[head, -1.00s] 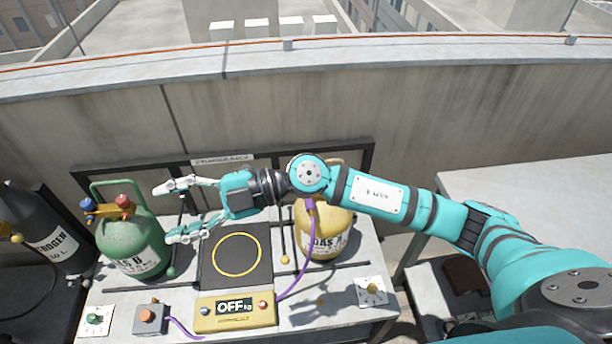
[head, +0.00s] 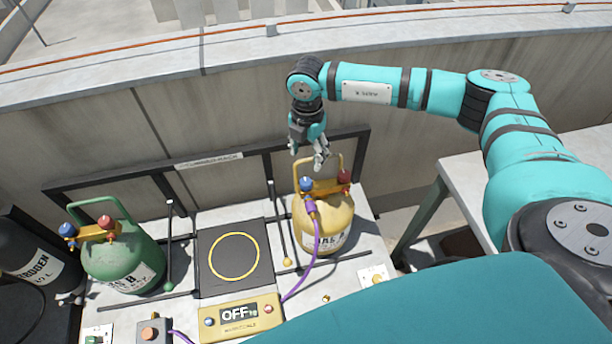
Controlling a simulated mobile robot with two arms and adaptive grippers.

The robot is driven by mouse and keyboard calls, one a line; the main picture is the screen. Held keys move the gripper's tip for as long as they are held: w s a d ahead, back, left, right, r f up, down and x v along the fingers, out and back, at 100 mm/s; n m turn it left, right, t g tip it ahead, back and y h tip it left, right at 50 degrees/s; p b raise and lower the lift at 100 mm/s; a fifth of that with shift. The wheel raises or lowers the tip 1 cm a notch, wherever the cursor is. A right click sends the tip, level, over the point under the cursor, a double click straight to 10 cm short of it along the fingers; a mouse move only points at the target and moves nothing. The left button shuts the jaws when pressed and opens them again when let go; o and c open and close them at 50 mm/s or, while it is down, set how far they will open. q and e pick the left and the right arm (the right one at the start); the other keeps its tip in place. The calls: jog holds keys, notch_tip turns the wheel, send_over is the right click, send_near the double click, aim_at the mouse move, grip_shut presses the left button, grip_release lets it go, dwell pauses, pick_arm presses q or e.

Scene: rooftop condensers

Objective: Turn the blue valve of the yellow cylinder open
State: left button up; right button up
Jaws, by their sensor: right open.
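The yellow cylinder (head: 318,226) stands upright at the right side of the bench. Its blue valve (head: 306,184) is on the left of its top, and a red valve (head: 343,177) is on the right. A purple hose (head: 313,225) runs from below the blue valve down towards the scale. My right gripper (head: 308,164) is open and points down just above the blue valve, near the yellow handle. I see no contact with the valve, but the fingertips are small and the gap is hard to judge. My left gripper is not in view.
A green cylinder (head: 122,262) with its own blue and red valves stands at the left. Between the cylinders lies a black scale plate (head: 214,281) with a yellow display box (head: 240,332) reading OFF. A dark nitrogen cylinder (head: 30,262) is at far left. A concrete wall (head: 200,120) rises behind.

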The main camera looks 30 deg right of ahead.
jog(key=p, duration=0.1)
send_over(306, 181)
notch_tip(306, 181, down, 4)
jog(key=shift+s+f, duration=0.1)
jog(key=shift+f, duration=0.05)
notch_tip(306, 181, down, 5)
jog(key=shift+p, duration=0.55)
jog(key=shift+f, duration=1.5)
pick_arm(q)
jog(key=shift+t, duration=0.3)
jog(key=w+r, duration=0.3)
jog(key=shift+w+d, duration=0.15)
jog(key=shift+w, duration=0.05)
pick_arm(e)
jog(key=c, duration=1.1)
